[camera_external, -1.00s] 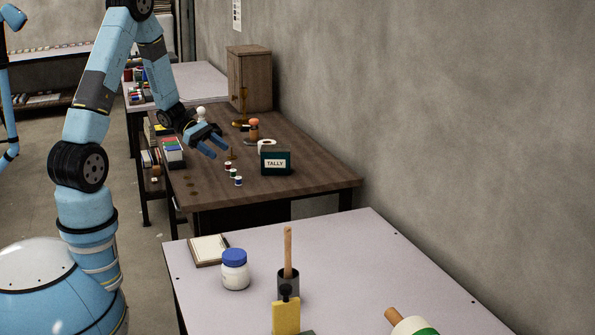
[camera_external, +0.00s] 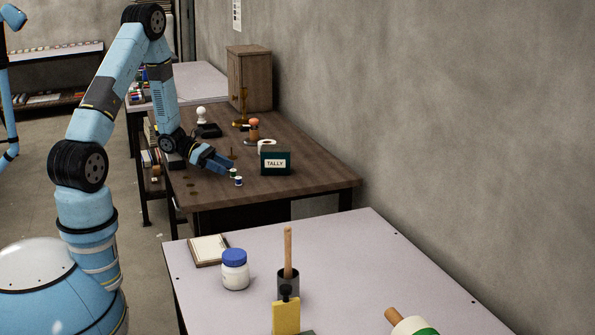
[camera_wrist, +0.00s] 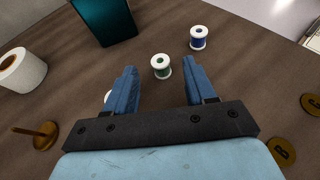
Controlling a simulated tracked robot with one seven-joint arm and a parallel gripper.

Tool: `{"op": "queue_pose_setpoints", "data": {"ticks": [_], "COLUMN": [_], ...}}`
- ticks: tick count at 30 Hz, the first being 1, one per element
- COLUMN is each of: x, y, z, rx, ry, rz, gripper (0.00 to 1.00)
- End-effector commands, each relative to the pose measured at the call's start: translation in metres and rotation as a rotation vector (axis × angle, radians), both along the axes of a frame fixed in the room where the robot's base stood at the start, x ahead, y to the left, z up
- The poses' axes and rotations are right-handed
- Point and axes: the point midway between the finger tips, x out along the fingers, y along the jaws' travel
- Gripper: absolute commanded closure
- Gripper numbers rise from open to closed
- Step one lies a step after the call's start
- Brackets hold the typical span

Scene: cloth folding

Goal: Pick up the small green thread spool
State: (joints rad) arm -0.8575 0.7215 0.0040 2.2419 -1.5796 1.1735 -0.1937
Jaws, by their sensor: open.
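The small green thread spool (camera_wrist: 160,66) has white ends and stands upright on the brown wooden table. In the wrist view it lies between the tips of my gripper (camera_wrist: 159,78), at or just beyond them. My gripper is open and I see no contact with the spool. In the external view the green spool (camera_external: 233,173) is right at the end of my gripper (camera_external: 224,168), which is low over the table. A blue spool (camera_wrist: 198,37) stands farther out to the right; it also shows in the external view (camera_external: 239,182).
A white-edged thing (camera_wrist: 108,97) is mostly hidden behind my left finger. A white roll (camera_wrist: 22,72), a brass spindle (camera_wrist: 35,135) and the dark teal TALLY box (camera_external: 276,162) stand nearby. Brass discs (camera_wrist: 282,151) lie to the right in the wrist view.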

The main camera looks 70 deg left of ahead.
Motion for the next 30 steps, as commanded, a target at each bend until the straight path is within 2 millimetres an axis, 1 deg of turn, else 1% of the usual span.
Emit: {"op": "queue_pose_setpoints", "data": {"ticks": [3, 6, 13, 30], "x": [0.013, 0.019, 0.021, 0.02], "y": [-0.01, -0.014, -0.015, -0.015], "z": [-0.007, -0.01, -0.01, -0.01], "rx": [0.001, 0.002, 0.001, 0.001], "ry": [0.0, 0.0, 0.0, 0.0], "rz": [-0.003, -0.002, 0.0, 0.0], "gripper": [0.45, 0.45, 0.45, 1.0]}}
